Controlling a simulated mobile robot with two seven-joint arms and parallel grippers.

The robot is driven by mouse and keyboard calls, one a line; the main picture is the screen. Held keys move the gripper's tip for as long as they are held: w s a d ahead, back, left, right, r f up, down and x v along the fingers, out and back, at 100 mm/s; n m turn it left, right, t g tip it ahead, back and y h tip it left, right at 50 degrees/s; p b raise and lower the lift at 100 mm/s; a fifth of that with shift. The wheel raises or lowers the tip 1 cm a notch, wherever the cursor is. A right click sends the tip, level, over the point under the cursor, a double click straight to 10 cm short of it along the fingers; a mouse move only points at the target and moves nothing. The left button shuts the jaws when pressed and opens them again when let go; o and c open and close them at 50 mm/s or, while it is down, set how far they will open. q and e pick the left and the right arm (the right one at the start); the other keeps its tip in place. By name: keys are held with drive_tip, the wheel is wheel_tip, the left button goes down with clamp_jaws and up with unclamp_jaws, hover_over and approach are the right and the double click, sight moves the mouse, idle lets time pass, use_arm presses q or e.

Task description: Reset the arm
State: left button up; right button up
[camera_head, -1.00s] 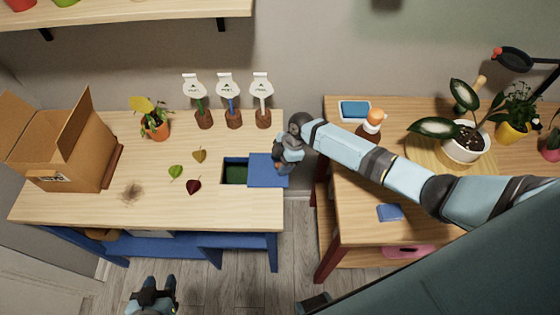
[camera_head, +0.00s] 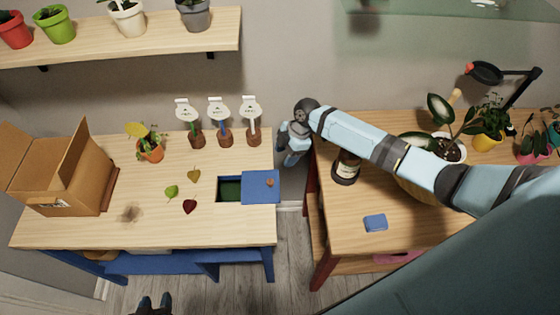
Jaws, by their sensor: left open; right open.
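My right arm reaches in from the right across the right-hand table. Its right gripper (camera_head: 289,158) is open and empty, above the gap between the two tables. The lid lies at the right end of the left table (camera_head: 90,232), beside a dark green opening (camera_head: 230,190). My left gripper (camera_head: 154,304) shows only in part at the bottom edge, in front of the left table, with nothing seen in it.
The left table holds a cardboard box (camera_head: 64,186), a yellow-leaved potted plant (camera_head: 150,150), loose leaves (camera_head: 190,206), a dirt patch (camera_head: 129,212) and three labelled tools.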

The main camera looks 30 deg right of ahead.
drive_tip(key=shift+d+r, duration=0.15)
drive_tip(key=shift+r, duration=0.35)
drive_tip(key=s+a+f+m+t, duration=0.3)
drive_tip(key=s+a+m+t, duration=0.15)
drive_tip(key=s, duration=0.35)
drive_tip(key=s+a+f+m+t, duration=0.3)
drive_tip(key=s+a+m, duration=0.25)
drive_tip(key=s, duration=0.25)
drive_tip(key=s+d+r+m+t+h, duration=0.1)
drive_tip(key=s+d+r+m+t, duration=0.2)
drive_tip(key=s, duration=0.5)
drive_tip(key=d+m, duration=0.1)
drive_tip(key=m, duration=0.1)
drive_tip(key=shift+s+r+m+h, duration=0.15)
drive_tip(key=shift+s+m+h, duration=0.15)
drive_tip(key=shift+h, duration=0.1)
